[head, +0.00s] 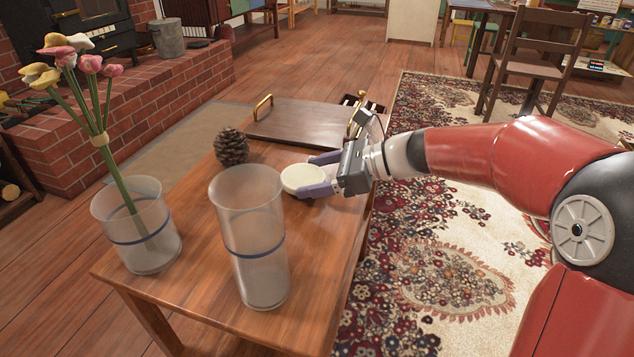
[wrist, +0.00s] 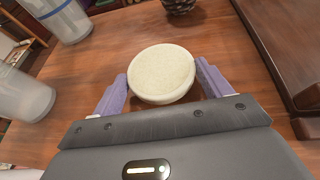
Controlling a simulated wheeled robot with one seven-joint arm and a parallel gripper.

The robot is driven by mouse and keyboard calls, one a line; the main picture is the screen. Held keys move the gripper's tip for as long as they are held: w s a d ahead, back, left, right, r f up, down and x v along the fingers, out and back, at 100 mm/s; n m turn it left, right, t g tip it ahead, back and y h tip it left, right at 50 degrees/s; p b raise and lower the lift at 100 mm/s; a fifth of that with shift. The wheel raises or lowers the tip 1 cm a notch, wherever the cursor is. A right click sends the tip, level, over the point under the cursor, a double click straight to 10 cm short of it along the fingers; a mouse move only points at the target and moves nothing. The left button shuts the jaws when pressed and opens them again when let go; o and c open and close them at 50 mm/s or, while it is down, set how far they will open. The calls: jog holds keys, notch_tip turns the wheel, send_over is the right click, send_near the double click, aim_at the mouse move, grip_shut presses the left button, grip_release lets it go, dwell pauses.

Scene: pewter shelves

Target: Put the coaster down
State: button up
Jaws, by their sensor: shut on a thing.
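The coaster (head: 301,178) is a round, cream-white disc. My gripper (head: 318,174) is shut on it, with purple-grey fingers at its sides. In the wrist view the coaster (wrist: 162,74) sits between the two fingertips (wrist: 160,82), its pale top face toward the camera. It is over the wooden table (head: 190,275), behind the tall glass in the head view. I cannot tell whether its underside touches the table.
A tall frosted glass (head: 250,235) and a shorter one (head: 137,235) with flowers stand at the table's front. A pinecone (head: 231,147) is left of the coaster. A wooden tray (head: 300,122) with brass handles lies behind. Bare tabletop shows between them.

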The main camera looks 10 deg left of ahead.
jog(key=shift+f, duration=0.55)
jog(key=shift+f, duration=0.15)
jog(key=o, duration=1)
